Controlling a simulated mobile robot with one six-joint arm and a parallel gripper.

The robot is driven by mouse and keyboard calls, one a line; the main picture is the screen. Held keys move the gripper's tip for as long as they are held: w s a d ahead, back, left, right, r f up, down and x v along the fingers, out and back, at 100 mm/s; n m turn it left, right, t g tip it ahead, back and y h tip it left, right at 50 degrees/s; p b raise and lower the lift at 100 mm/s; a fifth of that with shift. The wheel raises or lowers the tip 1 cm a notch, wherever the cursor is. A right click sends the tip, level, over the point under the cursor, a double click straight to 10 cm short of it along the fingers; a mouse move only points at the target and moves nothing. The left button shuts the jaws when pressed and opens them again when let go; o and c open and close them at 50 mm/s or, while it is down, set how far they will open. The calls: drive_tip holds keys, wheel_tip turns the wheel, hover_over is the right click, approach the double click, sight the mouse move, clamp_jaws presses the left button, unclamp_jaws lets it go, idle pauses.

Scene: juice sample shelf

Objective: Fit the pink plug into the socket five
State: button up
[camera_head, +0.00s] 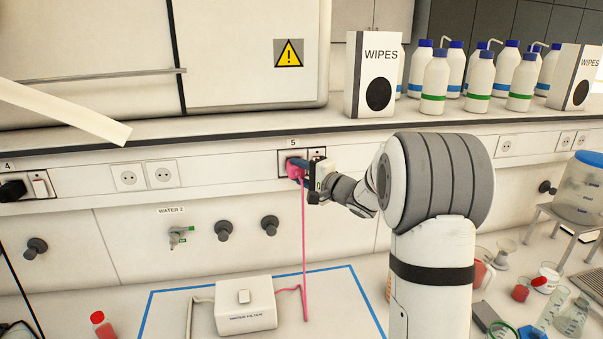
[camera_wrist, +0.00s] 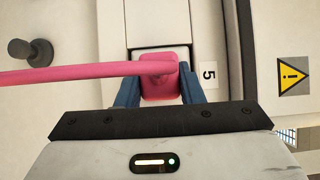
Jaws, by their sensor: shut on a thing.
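The pink plug (camera_wrist: 158,80) is between the two blue fingers of my gripper (camera_wrist: 158,92) in the wrist view, with its pink cord running off to the left. In the head view my gripper (camera_head: 300,170) holds the plug (camera_head: 294,172) at socket five (camera_head: 283,157), the dark-framed wall panel under the label 5. The plug is against or very close to the socket face; its pins and the socket holes are hidden, so I cannot tell how deep it sits. The pink cord (camera_head: 304,250) hangs down to the white water filter box (camera_head: 246,306) on the bench.
Socket four (camera_head: 12,188) holds a black plug at the left. A shelf (camera_head: 220,131) with wipes boxes and bottles runs above the sockets. Glassware (camera_head: 575,315) stands on the bench at right.

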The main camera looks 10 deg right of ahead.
drive_tip(key=shift+w, duration=0.5)
idle(0.4)
drive_tip(key=o, duration=1.2)
drive_tip(key=shift+o, duration=0.2)
drive_tip(key=shift+s, duration=0.1)
